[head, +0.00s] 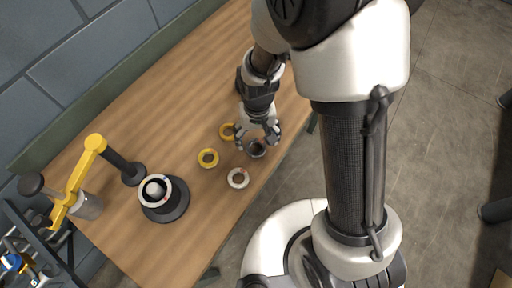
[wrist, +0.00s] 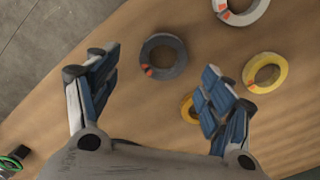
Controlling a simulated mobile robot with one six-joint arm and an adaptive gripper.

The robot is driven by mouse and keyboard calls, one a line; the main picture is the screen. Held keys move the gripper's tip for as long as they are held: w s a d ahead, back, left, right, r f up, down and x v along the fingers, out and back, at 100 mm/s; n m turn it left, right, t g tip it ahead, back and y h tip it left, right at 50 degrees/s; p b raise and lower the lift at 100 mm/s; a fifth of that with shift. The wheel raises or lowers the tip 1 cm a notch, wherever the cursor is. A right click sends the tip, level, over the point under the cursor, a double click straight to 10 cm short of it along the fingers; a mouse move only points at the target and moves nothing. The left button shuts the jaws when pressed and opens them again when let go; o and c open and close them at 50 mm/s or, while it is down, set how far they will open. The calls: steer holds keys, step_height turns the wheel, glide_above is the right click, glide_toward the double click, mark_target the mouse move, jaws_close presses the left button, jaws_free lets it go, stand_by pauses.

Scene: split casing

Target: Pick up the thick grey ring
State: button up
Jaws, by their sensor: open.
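The thick grey ring (wrist: 151,47) lies flat on the wooden table, with a small orange-red mark on it. In the wrist view it is between and just beyond the two spread fingers of my gripper (wrist: 150,92), apart from both. In the head view the grey ring (head: 258,151) shows just below my gripper (head: 257,143), partly covered by the fingers. My gripper is open and empty.
Two yellow rings (head: 208,158) (wrist: 188,109) and a white ring (head: 238,178) lie close by on the table (head: 180,95). A dark round base with a white top (head: 165,207) and a yellow-armed device (head: 78,180) stand at the left. The table edge is near the grey ring.

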mark_target(256, 149)
steer(key=f, duration=0.2)
steer(key=f+b, duration=0.1)
steer(key=f, duration=0.1)
steer(key=shift+s+a, duration=0.2)
steer(key=shift+r, duration=0.15)
steer(key=shift+c, duration=0.3)
steer(key=c, duration=1)
steer(key=shift+c, duration=0.2)
